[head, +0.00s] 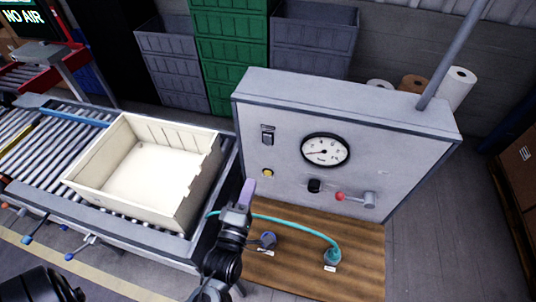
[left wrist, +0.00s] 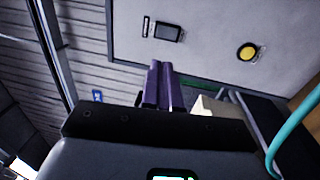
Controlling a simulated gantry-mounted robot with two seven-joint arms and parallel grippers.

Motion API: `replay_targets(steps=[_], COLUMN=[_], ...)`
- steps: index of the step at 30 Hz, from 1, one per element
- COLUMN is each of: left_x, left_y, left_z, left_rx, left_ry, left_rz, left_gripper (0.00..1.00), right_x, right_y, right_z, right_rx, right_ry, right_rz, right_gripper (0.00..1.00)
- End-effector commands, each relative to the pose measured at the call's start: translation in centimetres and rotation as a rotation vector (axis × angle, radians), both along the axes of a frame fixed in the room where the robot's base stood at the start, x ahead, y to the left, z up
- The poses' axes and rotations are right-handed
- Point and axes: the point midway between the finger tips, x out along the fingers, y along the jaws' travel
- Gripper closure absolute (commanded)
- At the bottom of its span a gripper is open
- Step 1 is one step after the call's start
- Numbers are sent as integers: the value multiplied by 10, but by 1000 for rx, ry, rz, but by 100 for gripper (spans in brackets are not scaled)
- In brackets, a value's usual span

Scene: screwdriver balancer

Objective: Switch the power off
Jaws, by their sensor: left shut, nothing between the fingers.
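The grey control panel (head: 400,130) has a black rocker switch (head: 267,139) at its upper left, under a small dark label. The same switch (left wrist: 168,32) shows in the left wrist view; which way it is tipped is too small to tell. My left gripper (head: 247,192) has purple fingers and is in front of the panel, below and left of the switch. In the left wrist view its fingertips (left wrist: 158,66) are together and empty, pointing toward the panel near the switch, with a gap between them in the picture. My right gripper is not in view.
A yellow button (head: 268,174), a gauge (head: 325,150), a black knob (head: 314,186) and a red-tipped lever (head: 354,199) are on the panel. A teal hose (head: 295,225) runs above the wooden board (head: 350,255). A cream crate (head: 100,160) sits on the roller conveyor at left.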

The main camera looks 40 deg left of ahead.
Motion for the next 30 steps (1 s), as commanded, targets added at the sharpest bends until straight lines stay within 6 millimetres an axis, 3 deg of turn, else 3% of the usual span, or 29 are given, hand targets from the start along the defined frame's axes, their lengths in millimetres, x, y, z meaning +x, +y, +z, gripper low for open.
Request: replay_targets(steps=[19, 30], left_x=[7, 59], left_y=[3, 26], left_z=[-1, 9], left_rx=[2, 5], left_ry=[-4, -4], left_rz=[-1, -1], left_gripper=[100, 100], right_x=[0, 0], right_y=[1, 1], right_z=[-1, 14], right_rx=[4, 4], right_ry=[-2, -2], right_rz=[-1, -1], right_gripper=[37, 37])
